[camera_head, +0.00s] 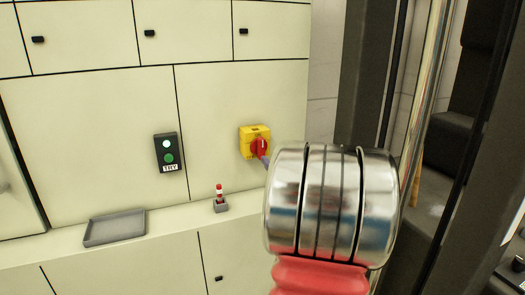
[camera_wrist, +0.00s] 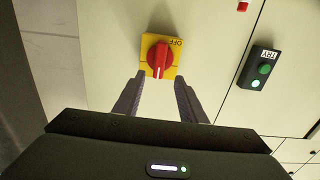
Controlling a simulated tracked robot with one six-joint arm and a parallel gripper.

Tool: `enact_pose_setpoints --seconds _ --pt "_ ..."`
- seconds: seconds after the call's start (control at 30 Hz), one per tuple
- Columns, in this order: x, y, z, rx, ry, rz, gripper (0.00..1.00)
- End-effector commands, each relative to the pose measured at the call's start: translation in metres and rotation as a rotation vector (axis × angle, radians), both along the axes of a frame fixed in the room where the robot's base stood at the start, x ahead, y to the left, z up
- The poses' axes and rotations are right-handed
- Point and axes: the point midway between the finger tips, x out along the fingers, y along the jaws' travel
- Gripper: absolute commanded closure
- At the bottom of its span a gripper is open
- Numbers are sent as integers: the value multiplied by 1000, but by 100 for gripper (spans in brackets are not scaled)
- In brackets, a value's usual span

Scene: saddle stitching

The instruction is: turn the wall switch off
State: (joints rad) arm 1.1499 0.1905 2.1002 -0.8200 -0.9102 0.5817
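The wall switch is a yellow box (camera_head: 247,134) with a red rotary knob (camera_head: 258,147) on the pale wall panel. In the wrist view, the yellow plate (camera_wrist: 148,40) appears upside down with an OFF label at its upper right. The red knob (camera_wrist: 158,57) has its ridge running roughly up and down there. My gripper (camera_wrist: 160,76) is open, with its two dark fingers spread at the lower edge of the plate, one toward each side of the knob. Whether they touch it cannot be told. In the head view my arm hides most of the gripper.
A black TRY button box (camera_head: 167,152) with a lit white-green and a green button hangs left of the switch. On the ledge below are a grey tray (camera_head: 114,228) and a small red-and-white lamp (camera_head: 220,196). A metal pole (camera_head: 424,90) stands at the right.

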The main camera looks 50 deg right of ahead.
Motion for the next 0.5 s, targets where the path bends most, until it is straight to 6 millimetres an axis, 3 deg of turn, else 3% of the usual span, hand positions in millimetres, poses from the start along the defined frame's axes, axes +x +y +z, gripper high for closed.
enact_pose_setpoints --seconds 0.5 --pt "69 -41 -1 0 0 1 62"
